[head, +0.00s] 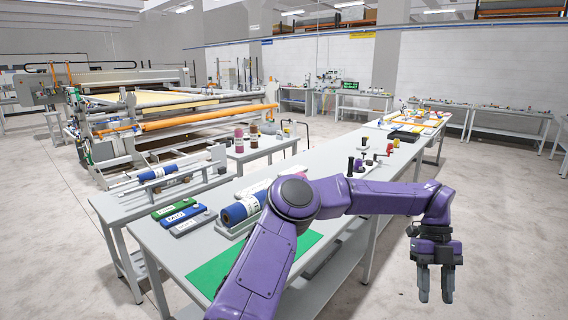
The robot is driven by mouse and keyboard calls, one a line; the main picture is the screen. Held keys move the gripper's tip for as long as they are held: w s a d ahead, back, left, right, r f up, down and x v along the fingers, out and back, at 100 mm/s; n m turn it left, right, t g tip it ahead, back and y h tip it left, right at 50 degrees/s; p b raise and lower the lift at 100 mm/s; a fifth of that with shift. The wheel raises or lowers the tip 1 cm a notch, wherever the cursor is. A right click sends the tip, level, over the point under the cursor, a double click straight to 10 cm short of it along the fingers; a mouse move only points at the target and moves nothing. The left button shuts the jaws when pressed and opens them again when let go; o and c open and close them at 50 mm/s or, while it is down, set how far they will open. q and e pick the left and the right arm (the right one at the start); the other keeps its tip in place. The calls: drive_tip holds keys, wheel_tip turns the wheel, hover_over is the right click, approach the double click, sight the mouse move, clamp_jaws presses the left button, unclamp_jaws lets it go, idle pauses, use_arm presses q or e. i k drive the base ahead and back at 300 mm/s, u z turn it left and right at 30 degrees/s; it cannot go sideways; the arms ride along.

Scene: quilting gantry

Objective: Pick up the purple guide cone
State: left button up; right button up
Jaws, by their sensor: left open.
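A small purple piece (359,165), which looks like the guide cone, stands on the long grey table among small dark parts. It is too small for me to make out its shape clearly. My left gripper (435,296) points downward at the lower right, past the table's right edge and over the floor. Its two fingers are apart with nothing between them. It is well to the right of the purple piece and nearer to me. My purple left arm passes over the near part of the table. My right gripper is not in view.
The long table (325,158) holds a blue roll (240,210), a green mat (215,272), labelled green and blue cases (183,218) and a red-knobbed part (390,149). A side table with spools (253,136) stands left. The floor (480,220) at right is clear.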

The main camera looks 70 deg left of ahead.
sight(359, 163)
drive_tip(key=u, duration=1.2)
drive_tip(key=i, duration=3.6)
drive_tip(key=u, duration=0.35)
